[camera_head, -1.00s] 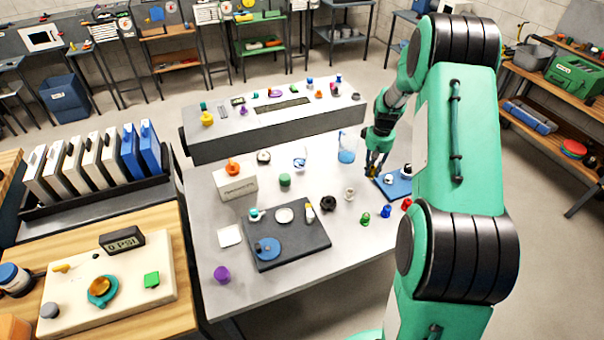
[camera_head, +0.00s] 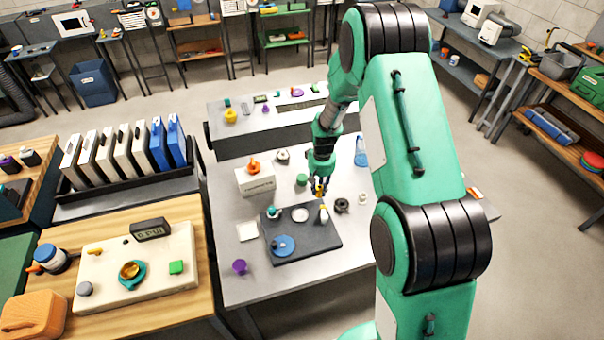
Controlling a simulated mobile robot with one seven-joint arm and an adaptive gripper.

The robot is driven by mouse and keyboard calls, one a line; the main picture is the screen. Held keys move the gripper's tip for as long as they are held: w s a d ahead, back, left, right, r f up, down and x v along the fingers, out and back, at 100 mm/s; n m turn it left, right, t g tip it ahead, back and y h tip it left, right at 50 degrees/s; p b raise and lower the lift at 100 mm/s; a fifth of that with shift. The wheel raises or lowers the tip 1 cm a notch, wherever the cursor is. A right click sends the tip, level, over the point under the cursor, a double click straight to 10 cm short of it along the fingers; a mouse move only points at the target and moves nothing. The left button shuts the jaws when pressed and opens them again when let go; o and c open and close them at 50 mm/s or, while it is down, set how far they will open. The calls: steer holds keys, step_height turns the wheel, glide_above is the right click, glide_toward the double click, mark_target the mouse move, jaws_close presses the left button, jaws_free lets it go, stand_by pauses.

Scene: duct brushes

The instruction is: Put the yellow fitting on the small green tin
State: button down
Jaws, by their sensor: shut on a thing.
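My gripper (camera_head: 320,187) points down over the middle of the grey table and is shut on a small yellow fitting (camera_head: 319,191), which is mostly hidden by the fingers. The small green tin (camera_head: 301,180) stands on the table just left of the gripper in the picture. The fitting appears beside the tin, not on it; its height above the table is hard to tell.
A dark tray (camera_head: 325,246) with a blue disc (camera_head: 283,246) and small parts lies in front of the gripper. A white box (camera_head: 255,182) with an orange part (camera_head: 253,167) stands left of the tin. A black part (camera_head: 342,205) and a blue bottle (camera_head: 361,155) are to the right.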

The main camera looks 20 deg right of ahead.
steer(key=shift+s+a+p, duration=0.2)
steer(key=shift+a, duration=0.75)
steer(key=shift+s+a+p, duration=0.15)
steer(key=shift+a, duration=0.75)
steer(key=shift+w, duration=0.15)
glide_above(302, 177)
steer(key=shift+w+d+f+p, duration=0.15)
steer(key=shift+f+p, duration=0.2)
steer(key=shift+f, duration=0.4)
steer(key=shift+f, duration=0.1)
steer(key=shift+f, duration=1.65)
steer(key=shift+f, duration=0.15)
steer(key=c, duration=1.5)
jaws_free()
